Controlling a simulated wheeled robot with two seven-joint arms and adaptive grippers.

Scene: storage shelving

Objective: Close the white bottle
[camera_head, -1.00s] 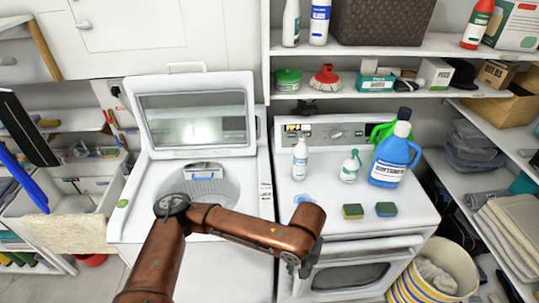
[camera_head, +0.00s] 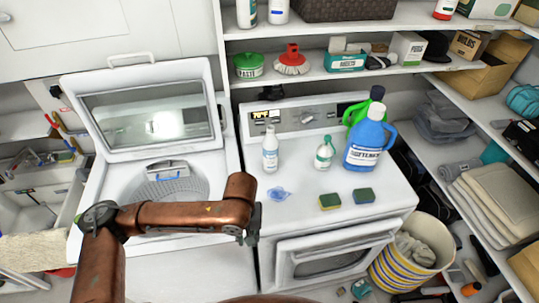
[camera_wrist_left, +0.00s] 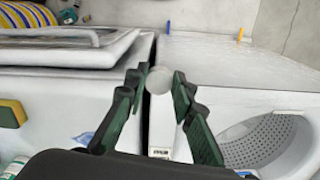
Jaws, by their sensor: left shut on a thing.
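A white bottle (camera_head: 270,150) stands upright on top of the white dryer (camera_head: 385,200), near its left side. Whether its top is open is too small to tell. My left gripper (camera_head: 250,228) is in front of the dryer's left front edge, apart from the bottle. In the left wrist view my left gripper (camera_wrist_left: 159,88) is shut on a small round white piece (camera_wrist_left: 159,80), which looks like a cap. My right gripper is not in view.
A small white-and-green bottle (camera_head: 324,155), a blue jug (camera_head: 369,140), a green jug (camera_head: 358,112), two sponges (camera_head: 329,201) and a blue patch (camera_head: 278,194) are on the dryer. The washer (camera_head: 95,205) stands open at left. A striped basket (camera_head: 388,275) is at lower right.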

